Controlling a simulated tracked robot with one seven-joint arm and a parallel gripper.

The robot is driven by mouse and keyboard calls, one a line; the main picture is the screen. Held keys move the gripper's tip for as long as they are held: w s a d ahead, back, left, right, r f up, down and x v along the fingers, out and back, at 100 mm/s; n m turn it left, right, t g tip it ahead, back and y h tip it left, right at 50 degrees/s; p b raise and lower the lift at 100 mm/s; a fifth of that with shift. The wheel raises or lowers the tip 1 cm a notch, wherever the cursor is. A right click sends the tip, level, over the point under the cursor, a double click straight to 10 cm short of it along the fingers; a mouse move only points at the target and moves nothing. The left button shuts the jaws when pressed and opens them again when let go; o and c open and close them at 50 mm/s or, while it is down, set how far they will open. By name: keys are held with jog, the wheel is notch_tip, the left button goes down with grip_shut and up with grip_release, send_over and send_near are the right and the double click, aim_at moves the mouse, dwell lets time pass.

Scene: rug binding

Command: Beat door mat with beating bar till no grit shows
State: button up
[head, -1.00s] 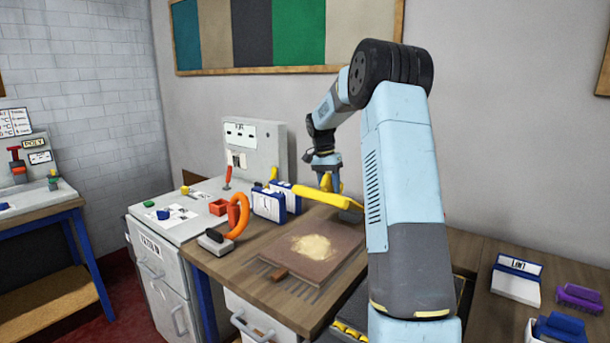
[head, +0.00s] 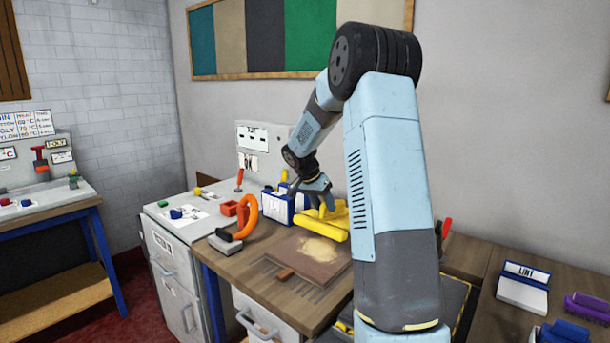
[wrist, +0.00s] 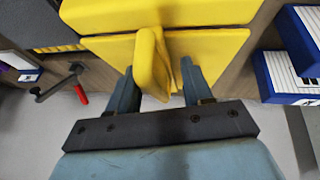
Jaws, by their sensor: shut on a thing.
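The door mat (head: 318,262) lies on the wooden bench, brown with a pale patch of grit (head: 322,249) on its upper face. The yellow beating bar (head: 318,230) is at the far side of the mat; I cannot tell whether it touches the mat. My gripper (head: 324,205) is above the mat's far edge, shut on the bar's upright yellow grip. In the wrist view my gripper (wrist: 155,82) has its fingers on both sides of the grip (wrist: 148,62). The bar's wide yellow body (wrist: 115,14) lies beyond it. Part of the mat is hidden by the bar.
Blue and white boxes (head: 277,207) stand behind. A lint box (head: 523,286) and a purple brush (head: 588,306) lie at the right.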

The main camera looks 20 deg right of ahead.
jog(key=v, duration=1)
jog(key=s+a+r+n+t, duration=0.1)
jog(key=s+a+r+n, duration=0.1)
jog(key=s+a+r, duration=0.3)
jog(key=shift+s+a+n+y, duration=0.2)
jog(key=shift+s+n+y, duration=0.15)
jog(key=shift+s, duration=0.75)
